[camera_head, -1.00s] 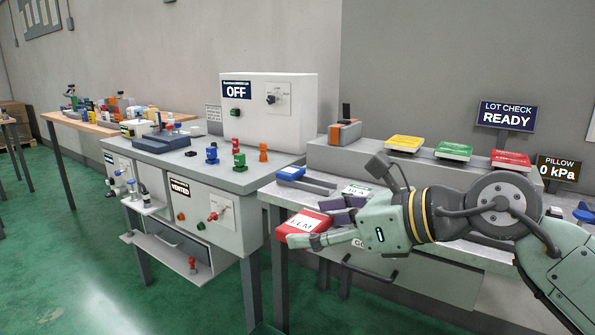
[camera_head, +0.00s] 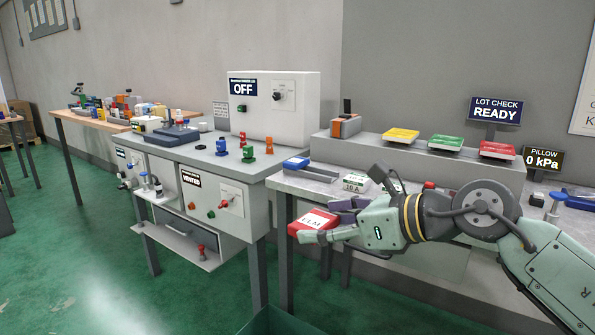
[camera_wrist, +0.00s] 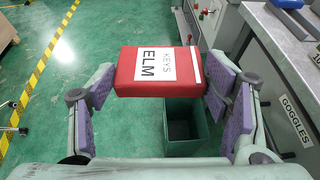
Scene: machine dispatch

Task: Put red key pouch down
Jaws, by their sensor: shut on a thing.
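The red key pouch (camera_head: 306,225) has a white label reading ELM and KEYS. My gripper (camera_head: 330,220) is shut on it and holds it in the air at the front edge of the grey bench. In the wrist view the pouch (camera_wrist: 158,78) sits between the purple finger pads, clear of any surface. Below and behind it in that view is a green open bin (camera_wrist: 185,128) on the floor, partly hidden by the pouch. The bin's rim (camera_head: 280,322) also shows at the bottom of the head view.
The grey bench (camera_head: 300,185) carries a blue-and-grey item (camera_head: 296,163) and a 10 A labelled box (camera_head: 356,182). Yellow, green and red packs lie on the raised shelf behind. The machine cabinet (camera_head: 225,205) stands left. A GOGGLES label (camera_wrist: 296,120) is on the bench front.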

